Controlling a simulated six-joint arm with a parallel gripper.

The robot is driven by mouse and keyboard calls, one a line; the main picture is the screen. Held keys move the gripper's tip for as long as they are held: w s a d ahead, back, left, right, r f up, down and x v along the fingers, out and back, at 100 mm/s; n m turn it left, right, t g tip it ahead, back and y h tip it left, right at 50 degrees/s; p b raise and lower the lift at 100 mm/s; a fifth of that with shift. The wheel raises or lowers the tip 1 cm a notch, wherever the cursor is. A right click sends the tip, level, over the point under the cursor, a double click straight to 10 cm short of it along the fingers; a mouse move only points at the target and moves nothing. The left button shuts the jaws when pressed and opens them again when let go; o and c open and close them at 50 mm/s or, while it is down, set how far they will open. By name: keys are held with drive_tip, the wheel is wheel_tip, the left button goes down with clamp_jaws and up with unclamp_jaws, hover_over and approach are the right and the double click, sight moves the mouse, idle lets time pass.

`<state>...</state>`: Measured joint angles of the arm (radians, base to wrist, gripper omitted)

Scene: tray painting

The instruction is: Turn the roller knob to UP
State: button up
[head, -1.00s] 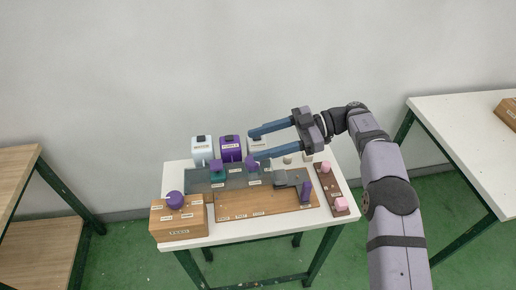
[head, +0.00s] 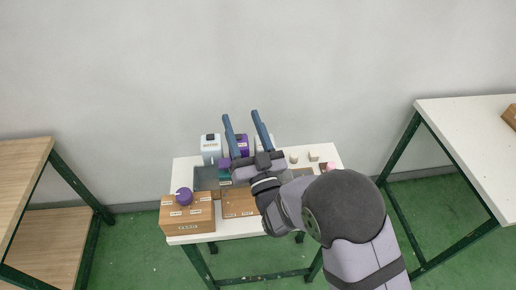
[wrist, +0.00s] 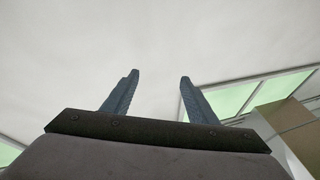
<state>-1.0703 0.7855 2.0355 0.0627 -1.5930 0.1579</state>
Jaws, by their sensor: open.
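A round purple knob (head: 184,196) sits on top of a wooden box (head: 187,219) at the table's front left corner. Small white labels surround the knob, too small to read, so I cannot tell its setting. I cannot confirm from lettering that it is the roller knob. My gripper (head: 240,113) is open and empty, its blue fingers pointing away toward the back wall. It is up and to the right of the knob, apart from it. In the wrist view the spread fingers (wrist: 159,75) have only pale wall between them; the knob does not show there.
A white container (head: 210,150) and a purple one (head: 243,144) stand at the back of the white table (head: 182,166). A pink block (head: 331,167) is at the right. My arm hides much of the middle. Free space lies above the box.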

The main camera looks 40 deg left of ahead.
drive_tip(key=d+f+h, duration=0.2)
drive_tip(key=f, duration=0.2)
drive_tip(key=d+f+h, duration=0.2)
drive_tip(key=f, duration=0.2)
drive_tip(key=d+f+t+h, duration=0.1)
drive_tip(key=d+f, duration=0.1)
drive_tip(key=f, duration=0.3)
drive_tip(key=shift+s+d+h, duration=0.3)
drive_tip(key=shift+s+h, duration=0.05)
drive_tip(key=shift+h, duration=0.05)
drive_tip(key=shift+w+a+r, duration=0.15)
drive_tip(key=shift+w+a, duration=0.3)
drive_tip(key=shift+p+x, duration=1.1)
drive_tip(key=shift+x, duration=2)
drive_tip(key=c, duration=1.1)
